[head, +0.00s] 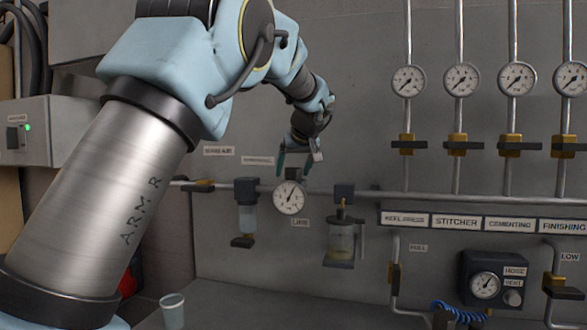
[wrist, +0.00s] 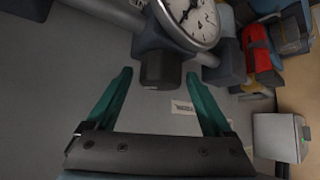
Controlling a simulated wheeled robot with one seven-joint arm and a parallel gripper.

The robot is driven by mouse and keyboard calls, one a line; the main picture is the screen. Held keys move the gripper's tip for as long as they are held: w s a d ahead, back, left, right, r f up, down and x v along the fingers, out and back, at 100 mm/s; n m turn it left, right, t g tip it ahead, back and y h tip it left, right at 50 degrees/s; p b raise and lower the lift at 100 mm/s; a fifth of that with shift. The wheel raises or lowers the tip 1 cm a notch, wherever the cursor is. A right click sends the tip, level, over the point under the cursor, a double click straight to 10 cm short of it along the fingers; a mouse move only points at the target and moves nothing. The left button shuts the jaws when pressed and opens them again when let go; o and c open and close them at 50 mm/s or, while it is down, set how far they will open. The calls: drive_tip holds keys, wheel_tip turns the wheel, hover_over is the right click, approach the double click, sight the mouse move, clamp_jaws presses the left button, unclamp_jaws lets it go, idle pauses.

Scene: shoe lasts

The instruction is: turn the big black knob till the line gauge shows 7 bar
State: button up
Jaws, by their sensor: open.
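The big black knob (wrist: 160,70) lies between the tips of my gripper's two green fingers in the wrist view, with a gap on both sides. In the head view the knob (head: 296,174) is a dark block just above the line gauge, partly hidden by my gripper. My gripper (head: 300,160) is open above it. The line gauge (head: 290,197) is a round white dial over a LINE label. Its needle points up and slightly right; the numbers are too small to read. The gauge (wrist: 193,18) is cut off at the top of the wrist view.
A filter bowl (head: 247,218) hangs left of the gauge and a lubricator bowl (head: 342,238) right of it, both on the horizontal pipe (head: 425,195). Several small gauges and yellow-black valves stand at upper right. A regulator box (head: 492,282) is lower right. A cup (head: 172,310) stands below.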

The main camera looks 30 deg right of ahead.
clamp_jaws()
idle(0.6)
drive_tip(key=shift+m+h, duration=0.3)
drive_tip(key=shift+a+m+h+b, duration=0.15)
drive_tip(key=shift+m+h+b, duration=0.25)
drive_tip(key=shift+m+b, duration=0.1)
drive_tip(key=shift+w+r+m+g+h, duration=0.1)
drive_tip(key=shift+m+g+h, duration=0.5)
drive_tip(key=shift+m, duration=0.5)
drive_tip(key=shift+m+g+h+p, duration=0.65)
drive_tip(key=shift+m+h, duration=0.45)
drive_tip(key=shift+m, duration=0.5)
